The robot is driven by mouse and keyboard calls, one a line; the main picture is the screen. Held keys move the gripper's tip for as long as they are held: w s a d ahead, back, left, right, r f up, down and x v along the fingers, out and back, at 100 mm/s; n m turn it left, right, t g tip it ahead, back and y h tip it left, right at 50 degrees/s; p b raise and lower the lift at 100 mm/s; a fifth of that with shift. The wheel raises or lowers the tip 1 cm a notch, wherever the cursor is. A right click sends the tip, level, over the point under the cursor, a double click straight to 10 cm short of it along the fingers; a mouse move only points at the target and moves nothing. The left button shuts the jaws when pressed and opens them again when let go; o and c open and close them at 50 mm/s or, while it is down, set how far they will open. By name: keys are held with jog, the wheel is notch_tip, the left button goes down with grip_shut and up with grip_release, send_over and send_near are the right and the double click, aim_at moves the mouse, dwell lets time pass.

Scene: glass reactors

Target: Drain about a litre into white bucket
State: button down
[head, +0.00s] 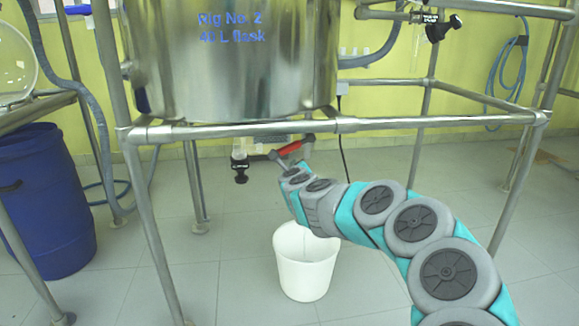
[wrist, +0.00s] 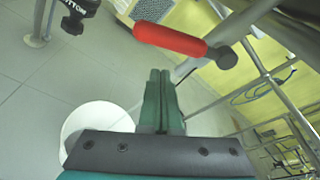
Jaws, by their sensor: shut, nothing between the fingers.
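The white bucket (head: 305,270) stands upright on the floor below the steel vessel (head: 235,75) marked "Rig No. 2 40 L flask". It also shows in the wrist view (wrist: 90,118), partly hidden by my gripper. A red lever handle (head: 294,147) sits under the vessel near the front rail; in the wrist view the red handle (wrist: 170,38) lies just beyond my fingertips. A black bottom valve knob (head: 241,170) hangs left of it and shows top left in the wrist view (wrist: 76,14). My gripper (wrist: 160,76) is shut and empty, close to the red handle. I cannot tell any liquid flow.
A steel tube frame surrounds the vessel, with a horizontal rail (head: 400,124) across the front above my arm. A blue drum (head: 45,205) stands at left. Another black valve (head: 440,28) is at upper right. A blue hose (head: 505,75) hangs at the back wall. Floor around the bucket is clear.

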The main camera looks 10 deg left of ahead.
jog(key=d+f+v, duration=0.1)
jog(key=f+v, duration=0.1)
jog(key=v, duration=0.8)
jog(key=w+d+t+p, duration=0.4)
jog(key=w+d, duration=0.1)
jog(key=s+a+f+y+p, duration=0.2)
jog(key=s+f+y+p, duration=0.2)
jog(key=f+y, duration=0.2)
jog(key=w+a+r, duration=0.6)
jog(key=w, duration=0.4)
jog(key=shift+n, duration=0.3)
jog(key=shift+r, duration=0.1)
